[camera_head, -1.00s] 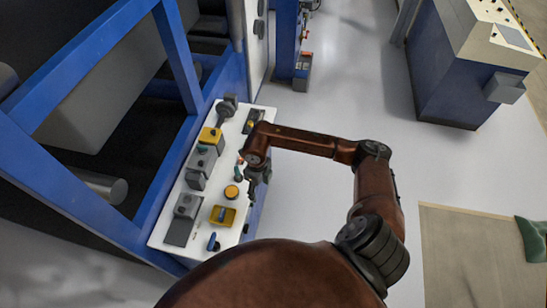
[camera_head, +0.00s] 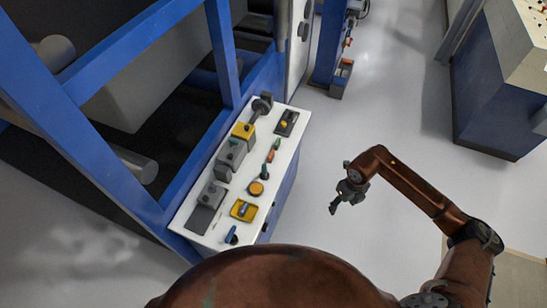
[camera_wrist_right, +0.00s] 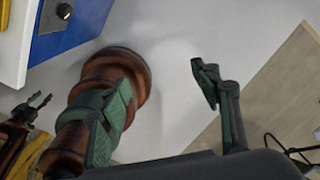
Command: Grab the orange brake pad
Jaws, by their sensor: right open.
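A round orange-yellow disc (camera_head: 256,188) and a small orange-red piece (camera_head: 270,156) lie on the white panel top (camera_head: 290,137) in the head view. I cannot tell which is the orange brake pad. My right gripper (camera_head: 341,188) is over the floor to the right of the panel, apart from it and pointing down-left. In the right wrist view, its green fingers (camera_wrist_right: 163,82) are spread, with nothing between them.
The panel also carries a yellow tray (camera_head: 244,210), grey blocks (camera_head: 231,153), a yellow-topped block (camera_head: 243,131) and a dark roller-like part (camera_head: 262,104). A blue frame (camera_head: 222,50) stands along its left.

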